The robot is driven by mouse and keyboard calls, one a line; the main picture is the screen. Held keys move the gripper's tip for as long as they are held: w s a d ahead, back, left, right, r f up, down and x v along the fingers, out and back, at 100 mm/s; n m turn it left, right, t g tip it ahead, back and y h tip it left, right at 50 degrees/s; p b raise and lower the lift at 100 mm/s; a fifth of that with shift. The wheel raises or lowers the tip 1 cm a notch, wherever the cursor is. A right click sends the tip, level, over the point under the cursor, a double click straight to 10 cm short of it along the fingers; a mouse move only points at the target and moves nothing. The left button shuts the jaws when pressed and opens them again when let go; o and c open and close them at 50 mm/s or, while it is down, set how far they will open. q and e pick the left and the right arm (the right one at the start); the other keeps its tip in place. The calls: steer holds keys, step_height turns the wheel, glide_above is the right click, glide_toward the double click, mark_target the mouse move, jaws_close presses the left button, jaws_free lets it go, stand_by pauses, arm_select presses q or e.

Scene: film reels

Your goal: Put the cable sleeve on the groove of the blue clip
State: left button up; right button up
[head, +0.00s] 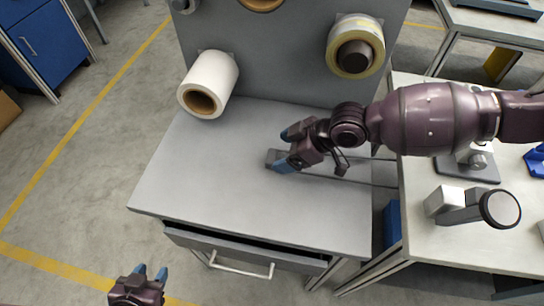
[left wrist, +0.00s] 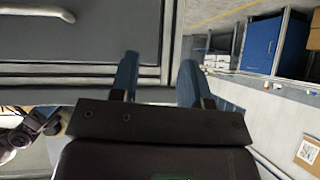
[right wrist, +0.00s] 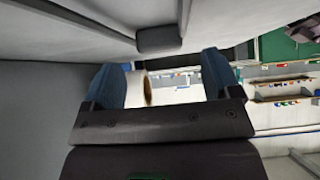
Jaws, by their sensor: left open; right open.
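A small grey block (head: 275,158), possibly the cable sleeve, lies on the grey worktop, with a thin grey strip running right from it. It also shows in the right wrist view (right wrist: 160,40). My right gripper (head: 287,150) is open around or just above the block; I cannot tell if they touch. The fingertips have blue pads. A blue piece (head: 536,160), possibly the blue clip, sits on the right-hand table, cut by the picture edge; no groove can be made out. My left gripper (head: 150,272) is open and empty in front of the worktop, low in the head view.
A white roll (head: 222,76) and a yellowish roll (head: 345,32) hang on the back panel. A drawer (head: 240,250) under the worktop is slightly open. The right-hand table (head: 420,240) carries a grey stand and a dark round-ended device (head: 500,208). The worktop's left half is clear.

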mark_target(274, 156)
steer(key=x, duration=0.3)
steer(key=shift+a+f, duration=0.1)
steer(key=shift+f, duration=0.05)
steer(key=c, duration=1.1)
